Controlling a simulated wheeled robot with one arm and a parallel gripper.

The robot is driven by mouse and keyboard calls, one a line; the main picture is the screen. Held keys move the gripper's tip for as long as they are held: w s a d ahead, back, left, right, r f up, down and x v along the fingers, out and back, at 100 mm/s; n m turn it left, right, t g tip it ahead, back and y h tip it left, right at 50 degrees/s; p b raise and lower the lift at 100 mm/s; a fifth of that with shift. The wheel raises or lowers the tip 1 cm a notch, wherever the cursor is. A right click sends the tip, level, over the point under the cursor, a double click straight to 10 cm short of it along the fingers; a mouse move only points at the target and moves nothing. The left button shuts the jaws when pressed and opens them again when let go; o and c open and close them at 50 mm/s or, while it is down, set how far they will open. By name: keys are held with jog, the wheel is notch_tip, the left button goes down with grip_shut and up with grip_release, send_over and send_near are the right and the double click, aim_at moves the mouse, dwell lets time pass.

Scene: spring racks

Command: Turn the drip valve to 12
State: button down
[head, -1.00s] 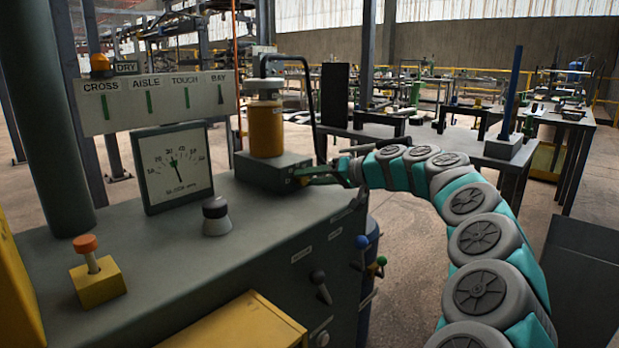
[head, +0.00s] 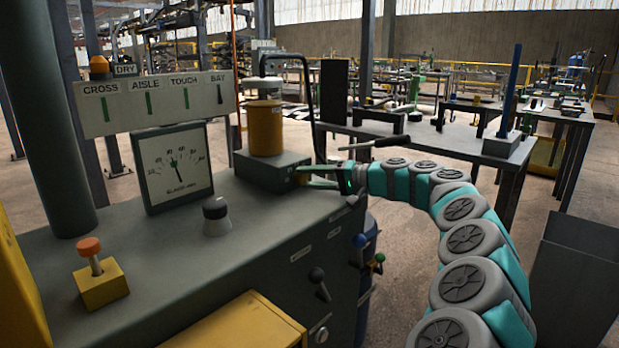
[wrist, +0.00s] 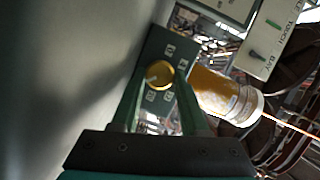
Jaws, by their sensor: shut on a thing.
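The drip valve is a round yellow knob (wrist: 159,74) on the side of a dark block (wrist: 153,48), with small pale number labels around it that are too blurred to read surely. A pale mark on the knob points toward the lower left of the wrist picture. My gripper (wrist: 160,77) has a green finger on each side of the knob and is shut on it. In the head view my gripper (head: 308,176) is at the right face of the block (head: 270,170), under the amber oil cylinder (head: 265,130); the knob itself is hidden there.
A thin dark pipe (head: 315,110) rises close behind my gripper.

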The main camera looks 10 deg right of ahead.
jog(key=shift+c, duration=2.1)
grip_release()
jog(key=shift+f, duration=0.1)
